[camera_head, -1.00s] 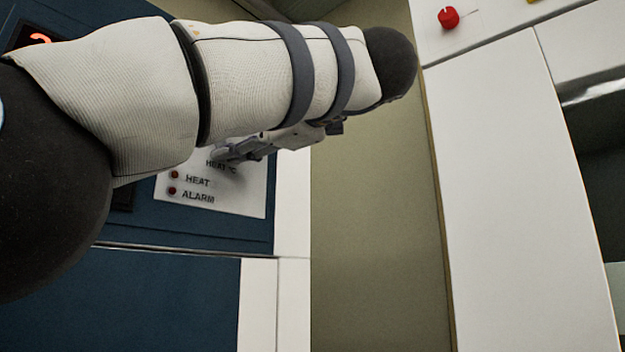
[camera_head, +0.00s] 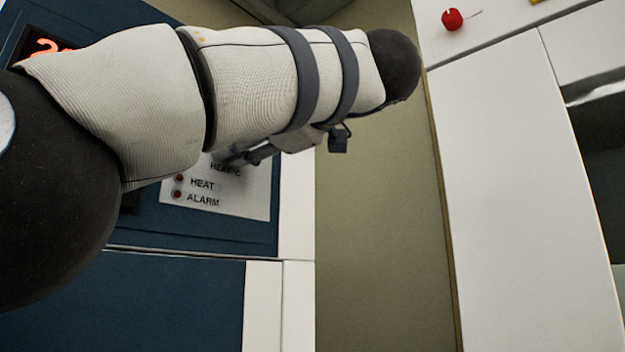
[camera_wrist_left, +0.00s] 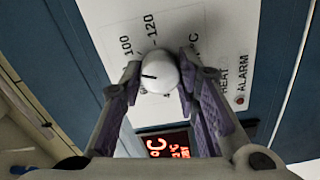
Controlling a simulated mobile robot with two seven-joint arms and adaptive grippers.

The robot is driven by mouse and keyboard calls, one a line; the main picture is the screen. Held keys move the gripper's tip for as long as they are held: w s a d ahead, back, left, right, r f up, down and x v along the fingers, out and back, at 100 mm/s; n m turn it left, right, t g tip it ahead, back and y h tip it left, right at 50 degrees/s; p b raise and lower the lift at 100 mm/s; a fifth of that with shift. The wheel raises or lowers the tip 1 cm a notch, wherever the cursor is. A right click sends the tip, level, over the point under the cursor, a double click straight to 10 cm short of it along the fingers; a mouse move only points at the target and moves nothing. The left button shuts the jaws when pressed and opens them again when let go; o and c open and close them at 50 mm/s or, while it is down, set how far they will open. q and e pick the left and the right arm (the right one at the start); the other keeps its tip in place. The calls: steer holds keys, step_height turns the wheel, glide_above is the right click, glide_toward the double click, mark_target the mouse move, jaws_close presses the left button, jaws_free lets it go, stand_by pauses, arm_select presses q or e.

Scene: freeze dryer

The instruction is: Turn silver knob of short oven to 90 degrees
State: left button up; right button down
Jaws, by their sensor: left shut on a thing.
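The silver knob (camera_wrist_left: 158,75) shows in the left wrist view as a pale round knob with a dark pointer line, on a white panel (camera_wrist_left: 213,30) with dial numbers such as 100 and 120. My left gripper (camera_wrist_left: 160,78) is shut on the knob, one finger on each side. In the head view, my left gripper (camera_head: 240,157) reaches the oven's white panel (camera_head: 240,203), mostly hidden behind my own arm. The knob is hidden there. My right gripper is in neither view.
The panel carries HEAT and ALARM lamps (camera_head: 177,186). A red digital display (camera_head: 50,48) is partly covered by my arm. A beige gap (camera_head: 380,220) lies right of the blue oven (camera_head: 120,305). Further right stands a white cabinet (camera_head: 515,200) with a red knob (camera_head: 452,20).

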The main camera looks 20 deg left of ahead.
arm_select(q)
steer(key=shift+r, duration=0.1)
steer(key=o, duration=1.2)
steer(key=shift+a, duration=0.1)
